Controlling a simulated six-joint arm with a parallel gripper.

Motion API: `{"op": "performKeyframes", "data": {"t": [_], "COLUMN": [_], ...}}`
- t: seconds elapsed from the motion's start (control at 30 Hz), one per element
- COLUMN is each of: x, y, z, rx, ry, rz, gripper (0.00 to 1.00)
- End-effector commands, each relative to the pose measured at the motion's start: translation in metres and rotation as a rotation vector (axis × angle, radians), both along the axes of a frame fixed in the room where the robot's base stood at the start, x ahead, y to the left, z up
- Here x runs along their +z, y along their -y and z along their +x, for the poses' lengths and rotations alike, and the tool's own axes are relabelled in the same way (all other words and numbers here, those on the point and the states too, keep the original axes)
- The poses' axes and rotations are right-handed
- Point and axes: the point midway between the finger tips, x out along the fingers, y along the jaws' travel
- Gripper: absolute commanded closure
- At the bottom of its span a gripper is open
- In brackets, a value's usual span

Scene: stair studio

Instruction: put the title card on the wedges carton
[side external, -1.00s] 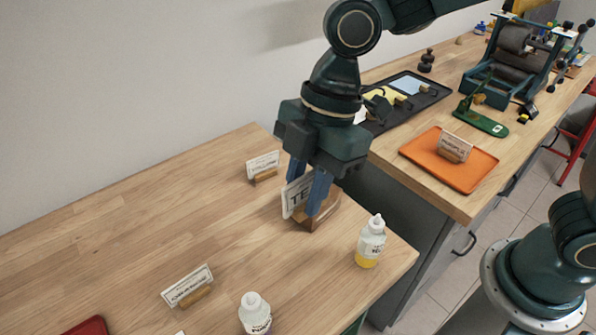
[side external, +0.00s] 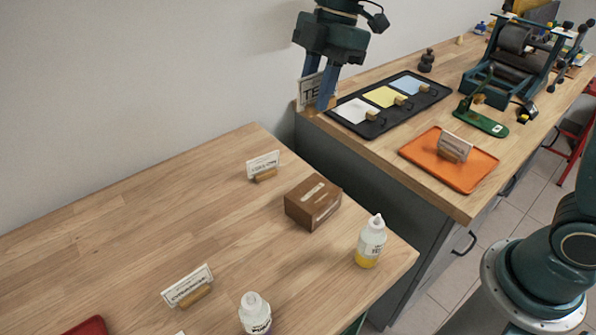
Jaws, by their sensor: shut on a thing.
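My gripper (side external: 318,98) is shut on a white card (side external: 307,93) with large letters beginning "TE", likely the title card. It holds the card upright, with a wooden piece at its foot. The fingers hide part of the card. The gripper is high in the picture, in front of the wall and near the left end of the rear counter. A small brown carton (side external: 313,203), likely the wedges carton, sits closed on the near table, well below the gripper. Its pale top label is too small to read, and its top is bare.
Two small cards in wooden holders (side external: 263,165) (side external: 188,287) stand on the near table (side external: 130,225). The rear counter holds a black tray (side external: 372,128) and an orange tray (side external: 470,175).

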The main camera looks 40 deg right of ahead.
Motion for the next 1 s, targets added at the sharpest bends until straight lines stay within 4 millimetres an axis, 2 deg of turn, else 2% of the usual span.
{"op": "performKeyframes", "data": {"t": [0.17,0.37,1.0], "x": [-0.002,-0.020,-0.137], "y": [0.000,0.000,0.000], "z": [0.000,0.000,-0.001], "rx": [-0.001,0.000,0.000], "ry": [-0.001,-0.004,-0.004], "rz": [0.000,0.001,-0.001], "gripper": [0.95,0.95,0.95]}}
